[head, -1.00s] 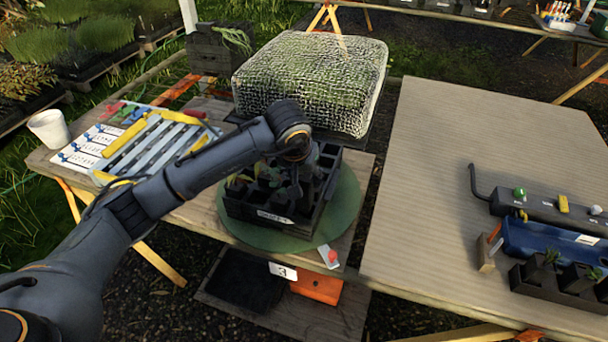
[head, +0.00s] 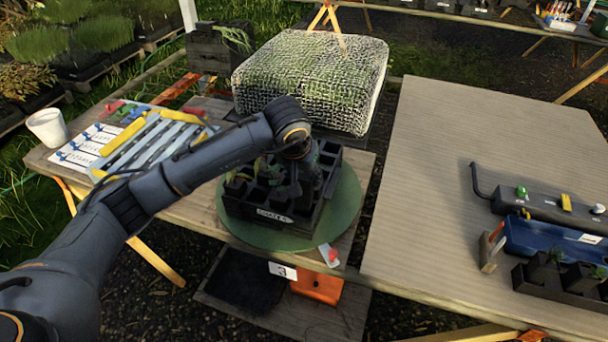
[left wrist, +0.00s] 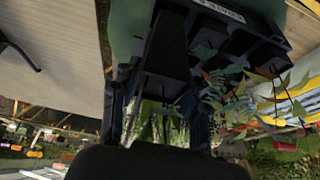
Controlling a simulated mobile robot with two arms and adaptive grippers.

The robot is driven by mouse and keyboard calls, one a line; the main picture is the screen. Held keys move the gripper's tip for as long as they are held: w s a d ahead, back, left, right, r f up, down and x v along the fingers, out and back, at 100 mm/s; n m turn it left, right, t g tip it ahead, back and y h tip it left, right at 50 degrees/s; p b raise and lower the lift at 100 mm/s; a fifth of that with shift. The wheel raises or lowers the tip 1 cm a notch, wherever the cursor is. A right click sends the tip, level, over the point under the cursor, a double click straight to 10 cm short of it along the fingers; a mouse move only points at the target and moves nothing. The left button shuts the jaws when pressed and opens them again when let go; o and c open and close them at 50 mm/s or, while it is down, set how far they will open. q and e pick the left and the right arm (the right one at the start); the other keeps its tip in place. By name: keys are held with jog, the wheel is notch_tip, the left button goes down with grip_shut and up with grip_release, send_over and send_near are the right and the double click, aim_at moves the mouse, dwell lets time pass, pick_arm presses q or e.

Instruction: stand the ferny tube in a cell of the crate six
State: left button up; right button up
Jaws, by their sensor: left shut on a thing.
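The crate six (head: 255,208) is a black crate of square cells with a white label on its front wall. It sits on a round green disc (head: 340,215) on the left table. My left gripper (head: 294,188) points down over the crate's right part, shut on a dark, tapered tube. In the left wrist view the tube (left wrist: 168,45) is between my fingers (left wrist: 160,115), beside the crate's cells (left wrist: 215,40). Green foliage shows between the fingers; I cannot tell whether it is the tube's plant. The tube's foot and its cell are not clear in the head view.
Leafy plants (head: 238,183) stand in the crate's left cells. A mesh-covered box (head: 310,80) stands close behind. A rack of coloured strips (head: 155,145) and a white cup (head: 47,128) are at left. The right table has a blue tray (head: 540,238) and pots; its middle is clear.

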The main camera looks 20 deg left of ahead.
aim_at(304, 203)
pick_arm(q)
jog(key=shift+f+b, duration=4.1)
jog(key=shift+f, duration=0.15)
jog(key=shift+f+b, duration=0.35)
jog(key=shift+f, duration=0.05)
jog(key=shift+s+f+b, duration=0.1)
jog(key=shift+f+b, duration=0.25)
jog(key=shift+b, duration=0.15)
jog(key=o, duration=1.3)
jog(key=shift+o, duration=0.2)
